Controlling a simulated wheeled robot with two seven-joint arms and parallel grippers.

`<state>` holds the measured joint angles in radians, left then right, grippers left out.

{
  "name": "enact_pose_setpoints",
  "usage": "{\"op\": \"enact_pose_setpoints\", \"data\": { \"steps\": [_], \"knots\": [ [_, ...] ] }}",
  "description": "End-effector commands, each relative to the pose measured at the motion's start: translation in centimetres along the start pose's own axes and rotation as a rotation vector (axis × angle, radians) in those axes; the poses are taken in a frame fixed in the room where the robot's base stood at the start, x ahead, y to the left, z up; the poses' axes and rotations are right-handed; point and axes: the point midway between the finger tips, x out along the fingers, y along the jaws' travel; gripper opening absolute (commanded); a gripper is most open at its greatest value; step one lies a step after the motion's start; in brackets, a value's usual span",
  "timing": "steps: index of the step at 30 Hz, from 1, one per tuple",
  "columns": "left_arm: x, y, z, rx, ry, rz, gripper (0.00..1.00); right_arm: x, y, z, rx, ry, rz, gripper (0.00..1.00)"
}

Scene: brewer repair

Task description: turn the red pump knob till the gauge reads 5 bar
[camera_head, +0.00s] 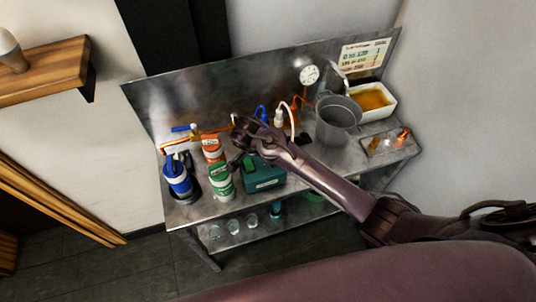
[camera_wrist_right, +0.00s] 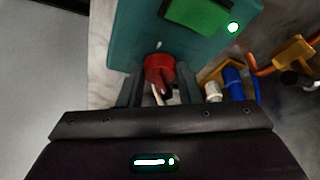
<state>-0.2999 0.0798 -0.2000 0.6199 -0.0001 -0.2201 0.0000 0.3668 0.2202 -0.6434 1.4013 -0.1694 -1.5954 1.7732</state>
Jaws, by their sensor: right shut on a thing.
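The red pump knob (camera_wrist_right: 160,68) sits on the teal pump box (camera_wrist_right: 125,40) in the right wrist view. My right gripper (camera_wrist_right: 160,86) is shut on the knob, with one dark finger on each side of it. In the head view the teal box (camera_head: 262,182) stands on the steel bench, and my right arm reaches over it from the right, hiding the knob. The round white gauge (camera_head: 310,76) is at the bench's back panel; its needle is too small to read. My left gripper is not in view.
Blue (camera_head: 177,178), red-and-white (camera_head: 212,148) and green-and-white (camera_head: 221,180) containers stand left of the box. A steel pot (camera_head: 338,120) and a white tub (camera_head: 391,100) of amber stuff stand right. Glasses are on the lower shelf. Hoses run behind the box.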

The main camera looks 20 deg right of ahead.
Motion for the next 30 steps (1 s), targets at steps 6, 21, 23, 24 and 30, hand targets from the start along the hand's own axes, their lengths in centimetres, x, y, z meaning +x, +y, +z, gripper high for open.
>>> {"op": "enact_pose_setpoints", "data": {
  "steps": [6,21,23,24,30],
  "knots": [
    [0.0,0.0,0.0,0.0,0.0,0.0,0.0,-0.2,-0.1,-0.4,0.006,0.003,-0.004,0.42],
    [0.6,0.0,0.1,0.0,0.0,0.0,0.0,-1.2,-0.2,0.0,0.001,0.001,-0.005,0.53],
    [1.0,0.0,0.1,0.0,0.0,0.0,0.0,-2.2,-0.1,0.0,0.001,0.0,-0.007,0.53],
    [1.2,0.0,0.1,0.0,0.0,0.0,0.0,-2.9,-0.1,0.0,0.003,-0.001,-0.008,0.53],
    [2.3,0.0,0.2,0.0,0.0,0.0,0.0,-6.1,-0.2,-0.1,0.003,0.001,-0.007,0.53]
  ]
}}
